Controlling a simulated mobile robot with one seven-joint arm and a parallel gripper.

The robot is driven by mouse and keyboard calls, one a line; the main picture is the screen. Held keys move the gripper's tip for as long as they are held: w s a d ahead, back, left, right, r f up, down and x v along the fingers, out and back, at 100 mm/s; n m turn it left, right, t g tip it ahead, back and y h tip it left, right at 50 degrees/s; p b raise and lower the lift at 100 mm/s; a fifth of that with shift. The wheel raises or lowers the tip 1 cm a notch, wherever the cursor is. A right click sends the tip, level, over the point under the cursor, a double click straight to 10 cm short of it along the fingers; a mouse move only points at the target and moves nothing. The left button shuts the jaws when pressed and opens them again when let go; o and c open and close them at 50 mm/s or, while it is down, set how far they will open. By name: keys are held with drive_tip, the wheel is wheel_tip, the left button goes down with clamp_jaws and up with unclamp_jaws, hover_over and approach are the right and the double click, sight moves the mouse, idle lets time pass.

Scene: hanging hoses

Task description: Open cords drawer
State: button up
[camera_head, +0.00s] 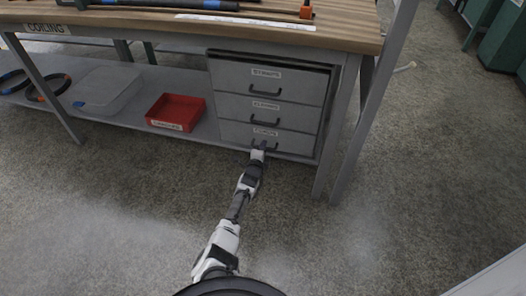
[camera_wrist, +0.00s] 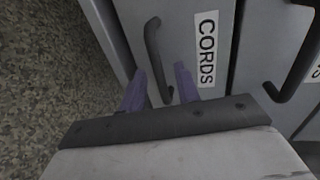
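The cords drawer (camera_head: 236,134) is the lowest of three grey drawers under the bench, and its front looks flush with the cabinet. In the wrist view its front (camera_wrist: 180,30) carries a white CORDS label (camera_wrist: 206,50) and a dark bar handle (camera_wrist: 153,42). My gripper (camera_head: 262,146) is at this handle in the head view. In the wrist view my gripper (camera_wrist: 160,70) is open, its purple fingers on either side of the handle near one end, with gaps visible. I cannot tell whether either finger touches the handle.
Two closed drawers, the top (camera_head: 267,78) and the middle (camera_head: 265,106), sit above. A red bin (camera_head: 176,110) and a clear tray (camera_head: 105,90) stand on the lower shelf to the left. A bench leg (camera_head: 338,125) is close on the right. The floor (camera_head: 120,230) in front is clear.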

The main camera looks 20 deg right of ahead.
clamp_jaws()
